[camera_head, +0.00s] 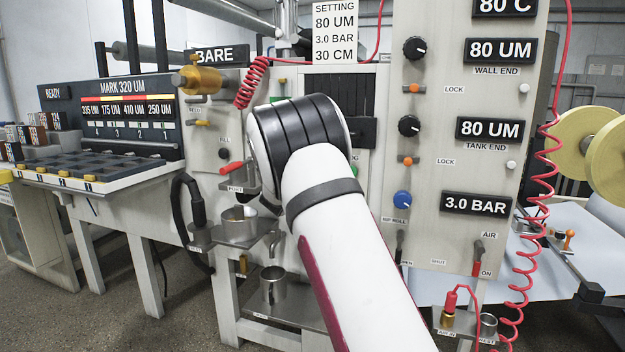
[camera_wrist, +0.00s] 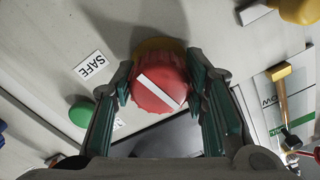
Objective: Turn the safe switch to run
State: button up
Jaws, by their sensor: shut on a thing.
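The safe switch (camera_wrist: 160,88) is a round red knob with a white bar across its face and a yellow base behind it, in the upper middle of the wrist view. The white bar runs diagonally, from upper left to lower right in that view. My gripper (camera_wrist: 158,80) is shut on the knob, with one dark green finger on each side. A SAFE label (camera_wrist: 92,67) is to the left of the knob. Another label (camera_wrist: 118,123) is partly hidden by the left finger, and I cannot read it. In the head view my arm hides the switch and my gripper.
A green button (camera_wrist: 81,114) is left of my gripper in the wrist view. A brass-coloured lever (camera_wrist: 280,97) is on the right. In the head view, a red coiled hose (camera_head: 252,82), a metal cup (camera_head: 238,225) and the gauge panel (camera_head: 455,115) surround my arm.

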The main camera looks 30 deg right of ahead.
jog(key=shift+f+m+b, duration=0.1)
jog(key=shift+m+b, duration=0.65)
jog(key=shift+m, duration=0.35)
jog(key=o, duration=1.1)
jog(key=shift+o, duration=0.2)
jog(key=v, duration=1.2)
